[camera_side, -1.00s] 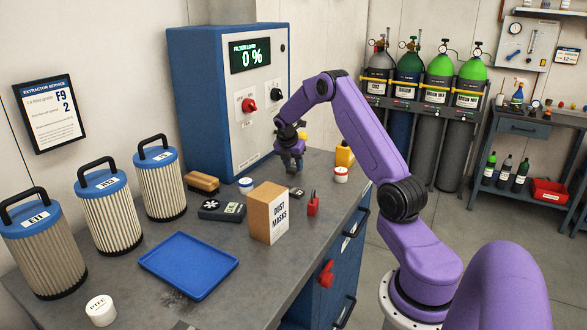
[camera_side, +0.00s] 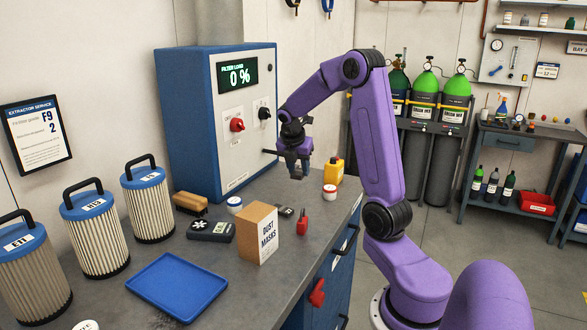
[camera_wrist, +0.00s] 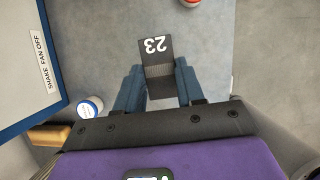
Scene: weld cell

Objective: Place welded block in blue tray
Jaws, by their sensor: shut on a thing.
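The welded block (camera_wrist: 158,70) is dark grey with a white "23" on its upper part in the wrist view, where the number is upside down. My gripper (camera_wrist: 157,83) has its two blue-grey fingers on either side of the block and is shut on it. In the side view my gripper (camera_side: 296,160) is above the bench, behind and right of the cardboard box, and the small dark block is hard to tell from the fingers. The blue tray (camera_side: 178,287) lies empty at the front of the bench, well left of my gripper.
The dust masks box (camera_side: 256,234) stands between my gripper and the tray. A dark case (camera_side: 211,231), a red padlock (camera_side: 302,222), a white jar (camera_side: 329,195) and a yellow bottle (camera_side: 334,172) are nearby. Filter canisters (camera_side: 97,236) line the left; the blue extractor cabinet (camera_side: 187,130) stands behind.

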